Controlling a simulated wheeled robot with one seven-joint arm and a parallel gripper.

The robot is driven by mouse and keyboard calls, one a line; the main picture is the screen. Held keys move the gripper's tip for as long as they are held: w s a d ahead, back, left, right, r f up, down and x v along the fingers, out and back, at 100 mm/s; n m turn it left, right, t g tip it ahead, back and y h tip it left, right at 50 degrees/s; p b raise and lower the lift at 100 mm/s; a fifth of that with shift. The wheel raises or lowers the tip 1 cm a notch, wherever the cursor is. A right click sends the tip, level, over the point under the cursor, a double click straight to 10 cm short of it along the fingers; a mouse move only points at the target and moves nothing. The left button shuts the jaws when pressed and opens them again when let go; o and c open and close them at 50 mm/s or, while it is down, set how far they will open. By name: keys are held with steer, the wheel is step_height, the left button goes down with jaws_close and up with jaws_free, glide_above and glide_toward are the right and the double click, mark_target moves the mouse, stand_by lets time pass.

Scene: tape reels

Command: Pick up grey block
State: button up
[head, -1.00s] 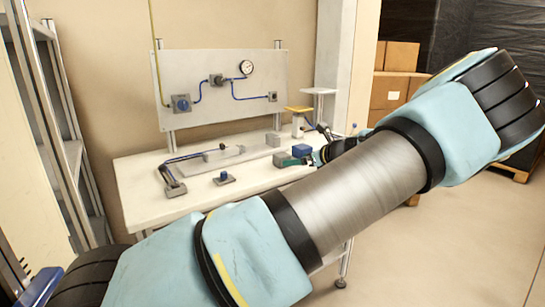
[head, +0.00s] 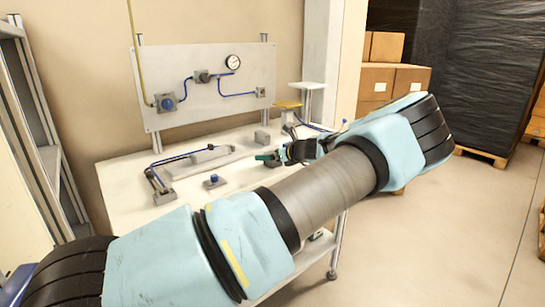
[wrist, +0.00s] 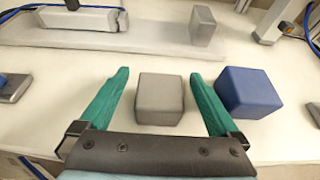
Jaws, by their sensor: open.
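A grey block (wrist: 160,98) sits on the white table between the green fingers of my gripper (wrist: 160,74) in the wrist view. My gripper is open, with a gap between the block and each finger. A blue block (wrist: 249,92) stands just right of the right finger.
A second, upright grey piece (wrist: 203,25) stands on a flat plate (wrist: 70,32) behind. A blue-knobbed valve (wrist: 12,86) lies to the left. An upright panel (head: 205,85) with tubing and a gauge stands behind the table (head: 120,175).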

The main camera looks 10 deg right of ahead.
steer(key=shift+x, duration=1)
steer(key=c, duration=1.5)
jaws_close()
